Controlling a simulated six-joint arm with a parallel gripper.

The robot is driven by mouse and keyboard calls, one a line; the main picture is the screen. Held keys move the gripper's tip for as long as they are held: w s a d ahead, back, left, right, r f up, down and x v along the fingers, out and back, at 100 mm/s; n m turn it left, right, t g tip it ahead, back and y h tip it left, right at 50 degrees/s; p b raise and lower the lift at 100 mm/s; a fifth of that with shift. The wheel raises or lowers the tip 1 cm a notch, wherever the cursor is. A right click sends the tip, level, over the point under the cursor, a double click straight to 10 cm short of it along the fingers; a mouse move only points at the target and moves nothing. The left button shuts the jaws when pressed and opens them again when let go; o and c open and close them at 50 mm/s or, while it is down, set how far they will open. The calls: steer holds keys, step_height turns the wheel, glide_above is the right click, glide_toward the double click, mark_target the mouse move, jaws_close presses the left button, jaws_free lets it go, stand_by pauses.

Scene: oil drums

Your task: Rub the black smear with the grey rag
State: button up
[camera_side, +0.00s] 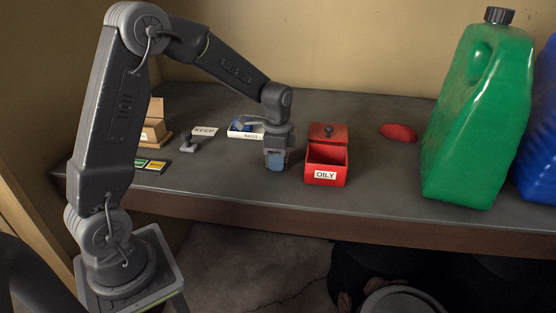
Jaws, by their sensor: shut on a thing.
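My gripper (277,152) points down over the bench, left of the red box, and is shut on a blue cloth-like thing (276,162). It looks blue rather than grey. The cloth is at or just above the bench top; I cannot tell if it touches. I see no black smear; the gripper and cloth may hide it. A white tray marked RAGS (246,135) stands behind my gripper, with something blue and a grey piece in it.
A red box marked OILY (325,177) with a knobbed lid part stands close right of my gripper. A KEEP sign (204,131) stands left. The bench's front edge (300,218) is near.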

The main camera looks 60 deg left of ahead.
mark_target(290, 167)
steer(key=shift+w+d, duration=1.15)
steer(key=shift+d, duration=0.05)
steer(key=s+a, duration=0.3)
steer(key=shift+r, duration=4.1)
